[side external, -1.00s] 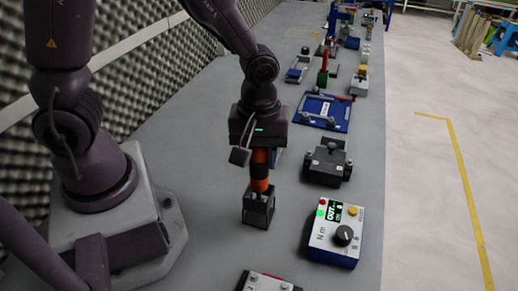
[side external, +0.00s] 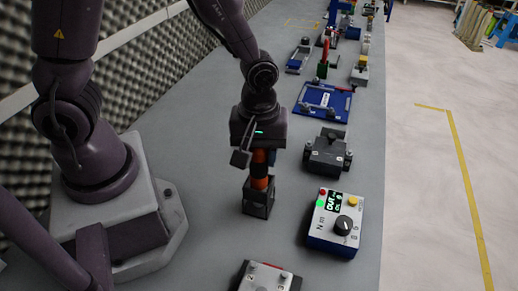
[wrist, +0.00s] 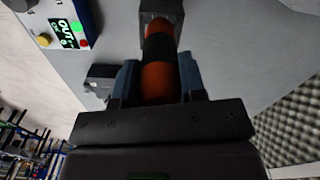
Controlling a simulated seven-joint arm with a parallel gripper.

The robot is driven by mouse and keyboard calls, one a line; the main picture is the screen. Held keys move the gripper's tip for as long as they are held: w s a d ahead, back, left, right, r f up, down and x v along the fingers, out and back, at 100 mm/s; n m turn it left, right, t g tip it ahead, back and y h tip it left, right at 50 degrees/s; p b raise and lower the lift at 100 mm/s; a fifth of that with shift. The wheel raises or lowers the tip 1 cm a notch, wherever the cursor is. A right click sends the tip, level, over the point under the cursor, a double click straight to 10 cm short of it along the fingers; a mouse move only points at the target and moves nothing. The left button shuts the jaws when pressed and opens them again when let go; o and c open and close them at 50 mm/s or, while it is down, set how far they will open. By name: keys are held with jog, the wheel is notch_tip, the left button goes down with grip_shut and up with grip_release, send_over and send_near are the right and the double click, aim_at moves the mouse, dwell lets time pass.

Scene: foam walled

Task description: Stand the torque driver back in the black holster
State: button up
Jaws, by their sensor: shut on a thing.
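The torque driver (side external: 259,183), with orange and black bands, stands upright in my gripper (side external: 260,160). In the wrist view the driver (wrist: 160,50) runs between two blue fingers, which are closed on its sides. The black holster (side external: 258,200) stands on the grey bench directly below my gripper. The driver's lower end is at the holster's mouth and appears to be inside it; its tip is hidden. The holster (wrist: 160,8) also shows at the top edge of the wrist view, in line with the driver.
A torque tester (side external: 335,222) with a display and black knob sits to the right. A dark clamp-like block (side external: 328,155) and a blue tray (side external: 323,101) stand behind it. A numbered fixture (side external: 267,278) lies at the front. Bare bench surrounds the holster.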

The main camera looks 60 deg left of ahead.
jog(key=shift+f, duration=0.35)
jog(key=o, duration=1.1)
jog(key=shift+c, duration=0.2)
notch_tip(320, 180, up, 13)
jog(key=shift+f, duration=0.1)
jog(key=m, duration=0.2)
jog(key=shift+s+f+m, duration=0.1)
jog(key=shift+s+m, duration=0.05)
jog(key=shift+m, duration=0.15)
jog(key=s+a+r+m+t, duration=0.5)
jog(key=s+a+r+m, duration=0.1)
jog(key=r+m, duration=0.3)
jog(key=shift+s+t, duration=0.3)
jog(key=shift+s, duration=0.4)
